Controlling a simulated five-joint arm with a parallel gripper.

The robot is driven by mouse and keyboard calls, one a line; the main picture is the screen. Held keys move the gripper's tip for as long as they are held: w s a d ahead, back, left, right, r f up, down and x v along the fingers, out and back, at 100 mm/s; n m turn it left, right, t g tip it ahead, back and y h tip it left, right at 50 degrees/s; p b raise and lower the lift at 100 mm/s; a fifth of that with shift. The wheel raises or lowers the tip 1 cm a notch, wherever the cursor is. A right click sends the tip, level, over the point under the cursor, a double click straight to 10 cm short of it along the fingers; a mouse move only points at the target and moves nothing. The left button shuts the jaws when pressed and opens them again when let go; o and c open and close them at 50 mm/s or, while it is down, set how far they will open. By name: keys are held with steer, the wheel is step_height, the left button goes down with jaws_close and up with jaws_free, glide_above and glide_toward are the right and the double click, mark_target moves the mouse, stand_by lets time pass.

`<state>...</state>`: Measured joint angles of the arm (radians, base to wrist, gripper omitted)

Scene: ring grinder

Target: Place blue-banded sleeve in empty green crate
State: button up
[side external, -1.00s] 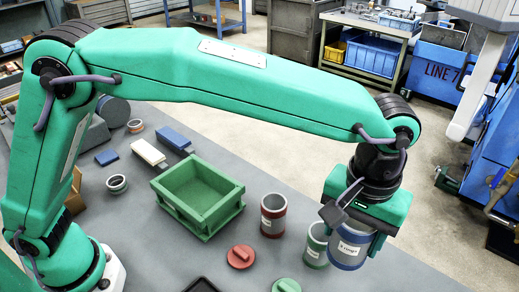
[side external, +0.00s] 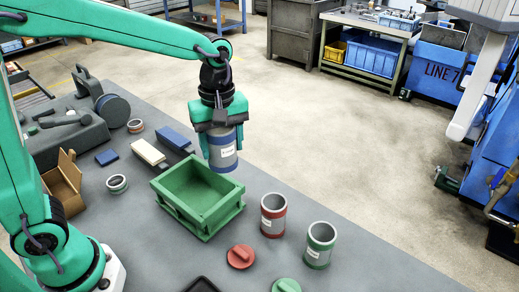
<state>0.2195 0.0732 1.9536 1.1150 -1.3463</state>
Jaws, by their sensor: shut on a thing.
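My gripper (side external: 219,137) is shut on the blue-banded sleeve (side external: 222,155), a grey cylinder with blue bands and a white label. The sleeve is upright and raised, and in the picture it overlaps the back right corner of the green crate (side external: 188,211). I cannot tell whether it is over the crate's opening or behind it. The crate stands on the grey table and its visible inside is empty. The sleeve's top is hidden between the jaws.
A red-banded sleeve (side external: 273,215) and a green-banded sleeve (side external: 320,245) stand right of the crate. A red lid (side external: 241,256) and a green lid (side external: 287,285) lie in front. Blocks (side external: 148,151) lie behind the crate, and an open cardboard box (side external: 64,182) stands at left.

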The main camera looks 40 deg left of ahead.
steer(key=s+a+f+n, duration=0.1)
steer(key=s+a+n, duration=0.25)
steer(key=a, duration=0.35)
glide_toward(200, 204)
steer(key=shift+f, duration=1.8)
steer(key=shift+f, duration=0.15)
steer(key=o, duration=0.7)
step_height(200, 204, up, 12)
steer(key=shift+r, duration=0.15)
stand_by(0.5)
